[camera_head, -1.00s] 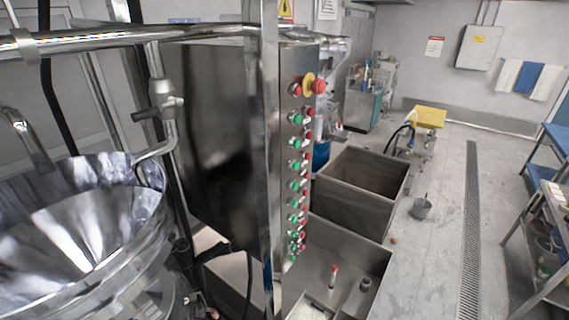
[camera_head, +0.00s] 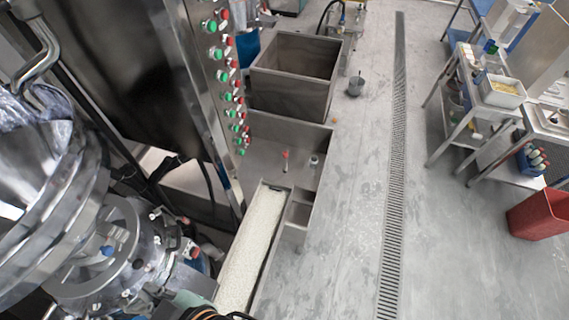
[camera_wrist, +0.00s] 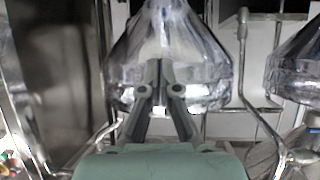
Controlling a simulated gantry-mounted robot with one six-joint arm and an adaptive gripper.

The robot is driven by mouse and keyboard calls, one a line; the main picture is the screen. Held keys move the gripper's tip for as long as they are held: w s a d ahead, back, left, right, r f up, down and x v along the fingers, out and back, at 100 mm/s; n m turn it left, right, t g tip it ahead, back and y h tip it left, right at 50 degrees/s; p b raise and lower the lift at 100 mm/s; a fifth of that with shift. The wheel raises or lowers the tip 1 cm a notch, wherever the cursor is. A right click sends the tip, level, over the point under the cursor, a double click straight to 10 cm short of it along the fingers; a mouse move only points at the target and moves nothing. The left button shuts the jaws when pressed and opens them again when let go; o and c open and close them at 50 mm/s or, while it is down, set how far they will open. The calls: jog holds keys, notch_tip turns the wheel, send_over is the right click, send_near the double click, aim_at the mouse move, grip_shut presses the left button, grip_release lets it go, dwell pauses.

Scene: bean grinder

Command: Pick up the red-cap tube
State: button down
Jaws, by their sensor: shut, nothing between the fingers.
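The red-cap tube (camera_head: 285,161) shows small in the head view. It stands in a steel tray (camera_head: 262,138), near its right side, with its red end up. In the wrist view my gripper (camera_wrist: 158,68) is shut, with its two grey fingers together and nothing between them. It points toward a shiny metal funnel-shaped vessel (camera_wrist: 190,45). The tube is not in the wrist view, and my gripper is well apart from it.
A small dark-topped container (camera_head: 313,162) is right of the tube. A long trough of pale grains (camera_head: 250,235) lies in front. A deep steel bin (camera_head: 292,80) is behind. The control panel with buttons (camera_head: 225,70) rises at left.

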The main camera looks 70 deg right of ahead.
jog(key=c, duration=1.9)
grip_release()
jog(key=o, duration=1.2)
